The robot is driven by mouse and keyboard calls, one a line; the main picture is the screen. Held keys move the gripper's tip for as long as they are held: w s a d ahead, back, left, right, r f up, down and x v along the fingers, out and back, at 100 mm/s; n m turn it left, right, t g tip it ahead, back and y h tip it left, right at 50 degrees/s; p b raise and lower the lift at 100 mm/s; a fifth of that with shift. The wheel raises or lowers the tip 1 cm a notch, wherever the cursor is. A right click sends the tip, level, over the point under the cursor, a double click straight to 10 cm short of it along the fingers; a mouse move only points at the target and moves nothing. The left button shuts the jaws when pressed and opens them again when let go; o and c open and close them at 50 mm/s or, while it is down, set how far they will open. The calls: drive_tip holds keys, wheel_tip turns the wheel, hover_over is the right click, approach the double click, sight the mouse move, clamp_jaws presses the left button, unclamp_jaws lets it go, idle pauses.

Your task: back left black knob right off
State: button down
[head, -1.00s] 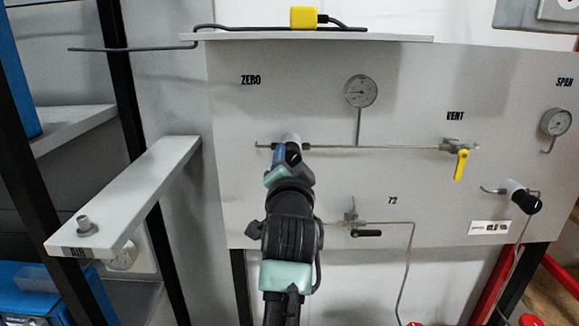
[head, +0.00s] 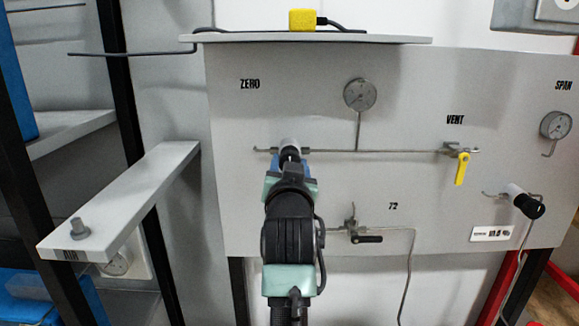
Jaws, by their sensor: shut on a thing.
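The left black knob (head: 289,152) sits under the ZERO label, at the end of a white cylindrical body (head: 289,142) on the thin metal line of the grey panel. My gripper (head: 290,161) is at the knob, reaching up from below, and is shut on it. The fingers and wrist hide most of the knob, so its turn angle cannot be read. A similar black knob (head: 528,206) on a white body is at the right, below the SPAN label, away from my gripper.
A yellow-handled VENT valve (head: 461,168) is right of centre. A black-lever valve (head: 367,239) is just right of my wrist. Round gauges (head: 360,94) stand above the lines. A grey shelf arm (head: 130,200) juts out at left.

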idle(0.4)
drive_tip(key=shift+c, duration=1.5)
unclamp_jaws()
drive_tip(key=shift+s, duration=0.1)
drive_tip(key=s+b, duration=0.4)
drive_tip(key=s, duration=0.8)
drive_tip(key=shift+s, duration=0.4)
drive_tip(key=s+r+n+t, duration=0.2)
drive_tip(key=s+r+t, duration=0.7)
drive_tip(key=s+r, duration=0.9)
wheel_tip(320, 180, up, 2)
drive_tip(key=shift+s+r, duration=0.15)
drive_tip(key=shift+s, duration=0.1)
